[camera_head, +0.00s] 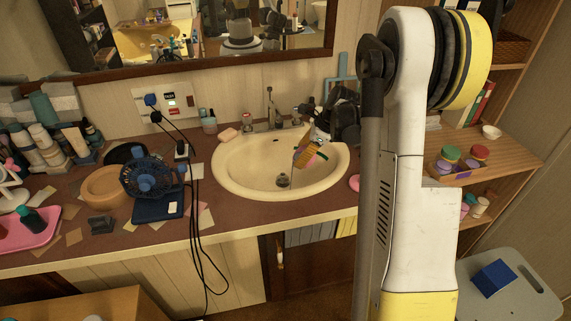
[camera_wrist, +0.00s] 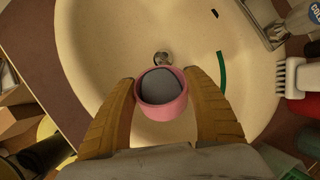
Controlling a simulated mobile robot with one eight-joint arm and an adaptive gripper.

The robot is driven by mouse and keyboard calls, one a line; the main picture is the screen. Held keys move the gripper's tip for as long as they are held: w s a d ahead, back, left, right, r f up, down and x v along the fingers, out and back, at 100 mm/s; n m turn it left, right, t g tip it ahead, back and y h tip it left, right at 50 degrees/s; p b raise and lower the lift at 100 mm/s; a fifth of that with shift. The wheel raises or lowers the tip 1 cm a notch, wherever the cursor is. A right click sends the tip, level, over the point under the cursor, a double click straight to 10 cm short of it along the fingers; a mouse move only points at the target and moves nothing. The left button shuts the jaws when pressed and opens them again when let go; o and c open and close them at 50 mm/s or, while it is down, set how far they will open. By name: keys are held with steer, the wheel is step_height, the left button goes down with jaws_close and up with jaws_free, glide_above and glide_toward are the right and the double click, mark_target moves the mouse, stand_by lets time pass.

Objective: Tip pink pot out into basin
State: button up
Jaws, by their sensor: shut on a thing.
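The pink pot (camera_wrist: 162,108) is between the two yellow fingers of my gripper (camera_wrist: 163,102), with its round opening showing in the wrist view. A grey surface shows inside the pot; I cannot tell whether it is contents or the pot's inside. The cream oval basin (camera_wrist: 95,45) lies below the pot, which is over the bowl near the drain. In the head view my gripper (camera_head: 308,154) is over the right part of the basin (camera_head: 232,172), fingers pointing down and left. There the pot is mostly hidden by the fingers, so its tilt is unclear.
The faucet (camera_head: 270,108) stands at the basin's back. Soap (camera_head: 228,134) and a cup (camera_head: 209,123) are to its left. A blue fan (camera_head: 150,178) and black cords are farther left. In the wrist view a white brush (camera_wrist: 297,78) lies at the right rim.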

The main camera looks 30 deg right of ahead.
mark_target(295, 157)
steer(key=shift+w+a+r+g+h+p, duration=0.2)
steer(key=shift+g+h+p, duration=0.3)
steer(key=shift+h, duration=0.2)
steer(key=shift+w+a+r+g+h+p, duration=0.1)
steer(key=shift+a+r+g+h+p, duration=0.1)
steer(key=shift+g+h+p, duration=0.35)
stand_by(1.3)
steer(key=shift+w+a+r+n+g+h+p, duration=0.1)
steer(key=shift+a+n+g+h+p, duration=0.15)
steer(key=shift+h, duration=0.35)
steer(key=shift+w+r+n+g+h+p, duration=0.15)
steer(key=shift+g+h, duration=0.15)
steer(key=shift+h, duration=0.25)
stand_by(0.9)
steer(key=shift+w+a+g+h, duration=0.35)
steer(key=shift+a+g+h, duration=0.15)
steer(key=shift+a+h, duration=0.2)
stand_by(0.7)
steer(key=shift+w+a+g+h+b, duration=0.2)
steer(key=shift+g+h+b, duration=0.25)
steer(key=shift+h, duration=0.15)
stand_by(0.6)
